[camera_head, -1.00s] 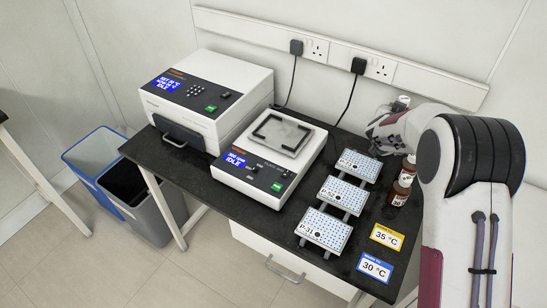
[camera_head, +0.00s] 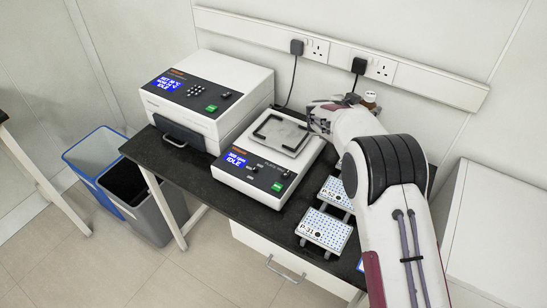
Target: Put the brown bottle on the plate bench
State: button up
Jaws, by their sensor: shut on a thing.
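My gripper (camera_head: 358,99) is at the back right of the dark bench (camera_head: 194,193), seen past my arm. It is shut on a brown bottle (camera_head: 371,104) with a pale cap, whose top shows just behind my wrist. The bottle's lower part and most of the fingers are hidden by my arm. Two well plates, P-31 (camera_head: 326,231) and one behind it (camera_head: 336,192), sit on small racks on the bench. A further plate spot is covered by my arm.
A shaker (camera_head: 262,176) with an empty-looking square platform stands left of my arm. A larger white instrument (camera_head: 205,92) is further left. A grey bin (camera_head: 150,200) and a blue bin (camera_head: 92,150) stand on the floor. A white cabinet (camera_head: 500,225) is at right.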

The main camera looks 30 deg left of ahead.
jog(key=shift+d+r+m+h, duration=0.15)
jog(key=shift+d+m+h, duration=0.25)
jog(key=shift+d+h, duration=0.15)
jog(key=shift+s+d+f, duration=0.15)
jog(key=shift+d+f, duration=0.05)
jog(key=shift+d, duration=0.1)
dwell(0.3)
jog(key=shift+f, duration=3.15)
jog(key=shift+f, duration=1.9)
jog(key=shift+f, duration=0.1)
jog(key=o, duration=1.4)
jog(key=shift+f, duration=0.1)
jog(key=shift+c, duration=0.2)
